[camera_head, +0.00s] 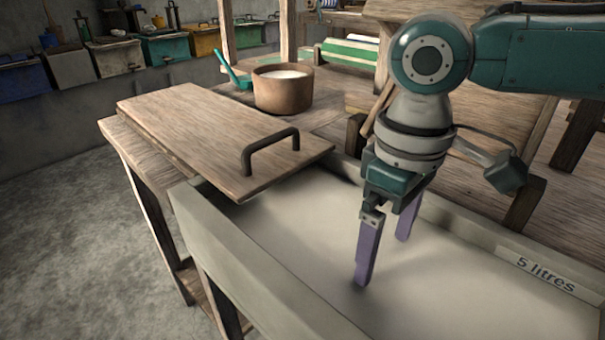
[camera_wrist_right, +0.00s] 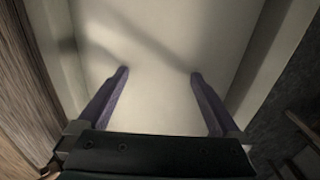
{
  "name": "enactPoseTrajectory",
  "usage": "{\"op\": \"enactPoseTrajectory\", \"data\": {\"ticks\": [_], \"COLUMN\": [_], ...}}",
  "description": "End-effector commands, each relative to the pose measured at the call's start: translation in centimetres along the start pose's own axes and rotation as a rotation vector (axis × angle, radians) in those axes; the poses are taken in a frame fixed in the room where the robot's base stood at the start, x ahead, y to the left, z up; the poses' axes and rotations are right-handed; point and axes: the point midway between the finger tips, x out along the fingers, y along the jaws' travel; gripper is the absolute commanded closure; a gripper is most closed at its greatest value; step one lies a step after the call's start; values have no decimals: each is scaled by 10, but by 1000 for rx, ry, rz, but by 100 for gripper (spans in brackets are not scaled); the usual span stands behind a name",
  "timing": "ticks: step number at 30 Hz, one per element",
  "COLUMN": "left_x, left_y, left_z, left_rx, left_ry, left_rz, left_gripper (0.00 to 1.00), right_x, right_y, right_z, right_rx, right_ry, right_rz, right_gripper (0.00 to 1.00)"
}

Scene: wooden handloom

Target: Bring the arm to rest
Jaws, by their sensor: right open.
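My right arm comes in from the upper right of the head view. Its gripper (camera_head: 385,255) points down over a pale trough (camera_head: 245,265) labelled "5 litres". The two purple fingers are apart with nothing between them. In the right wrist view the open gripper (camera_wrist_right: 158,75) faces the trough's pale inside, and its fingers cast soft shadows there. I cannot tell whether the fingertips touch the pale surface. My left gripper is not in the head view.
A wooden lid (camera_head: 190,130) with a dark handle (camera_head: 270,150) lies across the trough's left end and a wooden stand. A brown pot (camera_head: 283,92) of white contents stands behind it, beside a teal scoop (camera_head: 235,74). Several coloured bins (camera_head: 165,47) line the back wall.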

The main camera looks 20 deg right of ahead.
Motion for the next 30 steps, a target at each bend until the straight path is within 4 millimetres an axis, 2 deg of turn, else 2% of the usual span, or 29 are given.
{"op": "enactPoseTrajectory", "data": {"ticks": [1, 6, 10, 15, 20, 23, 26, 30], "left_x": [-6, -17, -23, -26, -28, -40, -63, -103], "left_y": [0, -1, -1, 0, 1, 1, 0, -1], "left_z": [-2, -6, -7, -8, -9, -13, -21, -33], "left_rx": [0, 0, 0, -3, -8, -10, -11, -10], "left_ry": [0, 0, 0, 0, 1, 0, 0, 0], "left_rz": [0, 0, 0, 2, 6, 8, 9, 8], "left_gripper": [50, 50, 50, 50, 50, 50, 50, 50], "right_x": [-12, -48, -72, -88, -91, -94, -101, -125], "right_y": [0, 1, 0, 0, -2, -19, -54, -111], "right_z": [-1, -1, -1, 0, 0, 0, 3, 10], "right_rx": [0, 0, -1, 0, -6, -52, -133, -209], "right_ry": [5, 5, 6, 3, 4, 20, 65, 185], "right_rz": [0, 2, 2, 0, -2, -18, -55, -126], "right_gripper": [0, 0, 0, 0, 0, 0, 0, 0]}}
